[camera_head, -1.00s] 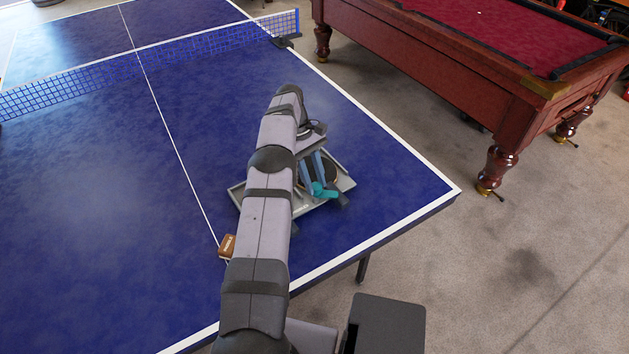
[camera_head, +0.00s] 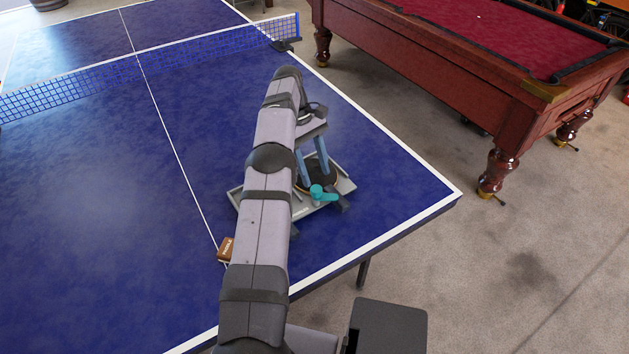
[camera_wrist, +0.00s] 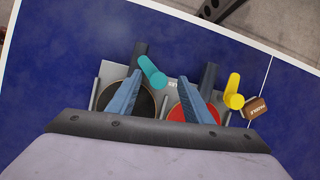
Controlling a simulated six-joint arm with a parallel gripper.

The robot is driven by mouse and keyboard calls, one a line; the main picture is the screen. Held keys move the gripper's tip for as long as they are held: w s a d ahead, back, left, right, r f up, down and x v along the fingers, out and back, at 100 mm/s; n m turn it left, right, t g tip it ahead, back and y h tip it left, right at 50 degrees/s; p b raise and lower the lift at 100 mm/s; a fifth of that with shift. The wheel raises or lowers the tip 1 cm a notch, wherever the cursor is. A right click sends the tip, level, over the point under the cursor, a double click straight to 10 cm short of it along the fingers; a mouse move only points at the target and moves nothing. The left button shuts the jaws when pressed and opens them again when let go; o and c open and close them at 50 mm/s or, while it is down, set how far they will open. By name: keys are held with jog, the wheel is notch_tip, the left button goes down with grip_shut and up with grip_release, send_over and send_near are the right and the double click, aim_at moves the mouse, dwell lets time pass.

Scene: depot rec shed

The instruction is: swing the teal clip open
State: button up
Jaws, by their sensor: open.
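The teal clip (camera_head: 322,194) is a short rounded bar with a knob-like end, at the front of a grey tray (camera_head: 346,184) on the blue table.
A red paddle (camera_wrist: 178,113) lies in the tray, with a yellow clip (camera_wrist: 234,90) near its handle. A small brown box (camera_wrist: 256,107) sits beside the tray. The table's white edge (camera_head: 405,226) is close. The table left of my arm is clear to the net (camera_head: 180,53).

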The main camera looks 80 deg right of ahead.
aim_at(315, 187)
jog(key=shift+r+p, duration=0.9)
jog(key=shift+r, duration=1.45)
